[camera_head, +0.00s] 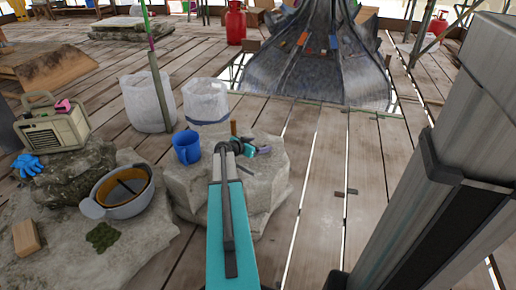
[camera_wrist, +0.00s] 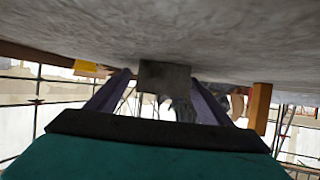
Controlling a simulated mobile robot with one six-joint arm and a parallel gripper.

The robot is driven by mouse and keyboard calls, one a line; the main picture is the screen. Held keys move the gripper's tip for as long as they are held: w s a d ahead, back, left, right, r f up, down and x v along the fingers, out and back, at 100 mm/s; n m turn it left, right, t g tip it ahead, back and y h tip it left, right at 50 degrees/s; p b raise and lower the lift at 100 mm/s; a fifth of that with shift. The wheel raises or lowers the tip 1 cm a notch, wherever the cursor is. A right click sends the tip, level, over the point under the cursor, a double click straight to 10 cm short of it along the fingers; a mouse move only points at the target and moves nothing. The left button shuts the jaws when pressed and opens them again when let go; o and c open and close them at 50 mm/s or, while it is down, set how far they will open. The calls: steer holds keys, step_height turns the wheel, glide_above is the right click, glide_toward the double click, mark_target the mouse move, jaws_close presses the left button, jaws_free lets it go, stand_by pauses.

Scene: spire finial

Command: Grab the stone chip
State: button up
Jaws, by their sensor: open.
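A small grey block, which looks like the stone chip (camera_wrist: 165,75), lies against the pale stone surface (camera_wrist: 60,30) that fills the top of the wrist view. That view appears upside down. My gripper (camera_wrist: 159,78) is open, with one dark purple finger on each side of the chip. I cannot tell whether either finger touches it. In the head view my gripper (camera_head: 250,149) is low over the top of the stone block (camera_head: 262,178). I cannot make out the chip there; my arm and gripper cover that spot.
A blue mug (camera_head: 186,147) stands left of my gripper on the same block. A small upright wooden piece (camera_head: 233,128) is close behind the gripper. Left are a bowl (camera_head: 126,190), a radio (camera_head: 54,130) and white sacks (camera_head: 148,103). Plank floor to the right is mostly clear.

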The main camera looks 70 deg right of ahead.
mark_target(258, 144)
stand_by(0.3)
steer(key=c, duration=1.3)
steer(key=shift+r, duration=0.1)
steer(key=shift+r+p, duration=0.8)
steer(key=shift+r, duration=0.8)
steer(key=shift+s+a+r, duration=0.1)
steer(key=shift+a+r, duration=0.15)
steer(key=s+a+p, duration=0.1)
steer(key=s+a, duration=0.1)
steer(key=a, duration=0.2)
steer(key=s+a, duration=0.2)
steer(key=a, duration=0.3)
steer(key=s+a+r+p, duration=0.1)
steer(key=s+a, duration=0.1)
steer(key=a, duration=0.3)
steer(key=shift+s+p, duration=0.3)
